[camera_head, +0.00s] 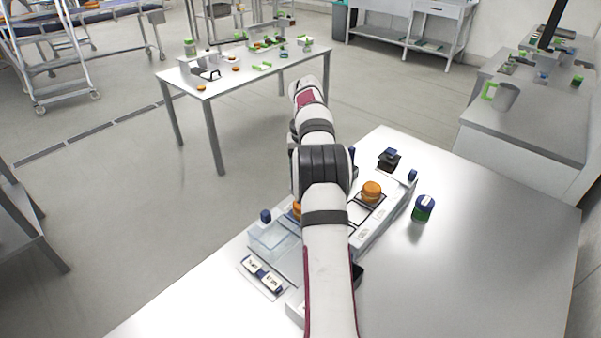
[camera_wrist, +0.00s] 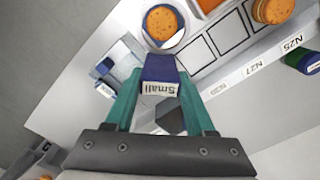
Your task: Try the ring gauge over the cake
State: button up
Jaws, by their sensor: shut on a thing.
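In the wrist view my gripper (camera_wrist: 160,78) is shut on the dark blue handle of the ring gauge (camera_wrist: 160,68), whose white label reads "Small". The pale ring beyond the handle shows around an orange-brown round cake (camera_wrist: 161,21). I cannot tell whether the ring is down around the cake or still above it. In the head view my arm hides the gripper and gauge. An orange cake (camera_head: 297,209) shows partly beside the arm there. Another cake (camera_head: 372,190) sits on the right part of the long pale tray (camera_head: 392,212); it also shows in the wrist view (camera_wrist: 273,10).
Empty dark-outlined squares (camera_wrist: 229,33) lie between the cakes, with labels such as N27 along the edge. A green jar with a blue lid (camera_head: 424,208) stands right of the tray. A dark block (camera_head: 389,158) stands behind. The table's right side is clear.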

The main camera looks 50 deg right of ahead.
jog(key=shift+f, duration=1.9)
jog(key=shift+f, duration=3.2)
dwell(0.3)
jog(key=shift+r, duration=4.95)
jog(key=shift+s, duration=0.15)
